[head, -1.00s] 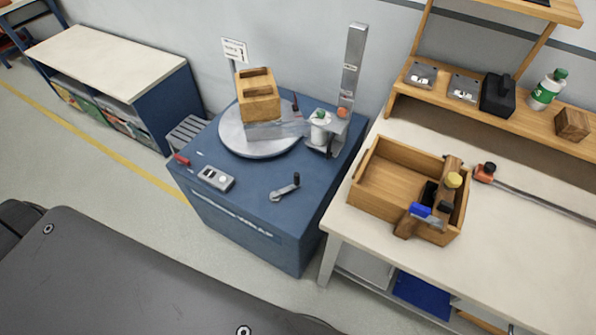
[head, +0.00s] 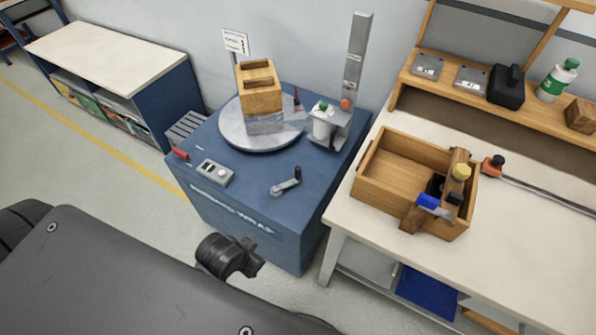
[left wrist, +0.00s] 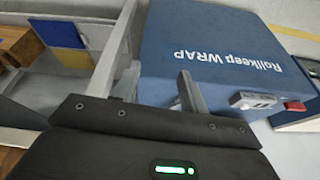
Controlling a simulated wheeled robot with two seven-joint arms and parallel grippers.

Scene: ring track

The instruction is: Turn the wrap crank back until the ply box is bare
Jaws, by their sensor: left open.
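The ply box (head: 260,90) stands on the round grey turntable (head: 236,135) of the blue wrap machine (head: 262,222). Clear film (head: 272,124) covers the box's lower part and runs right to the film roll (head: 321,128); its upper part looks bare. The wrap crank (head: 286,187), a grey arm with an upright dark knob, lies on the machine top near its front right. A black part of my arm (head: 229,257) is in front of the machine. In the left wrist view my left gripper (left wrist: 160,78) is open and empty, facing the machine's front. My right gripper is not visible.
A control box (head: 215,173) and a red handle (head: 180,153) are at the machine's left edge. A tall grey post (head: 357,60) rises behind the roll. The workbench at right holds a wooden tool tray (head: 395,198). Floor is clear to the left.

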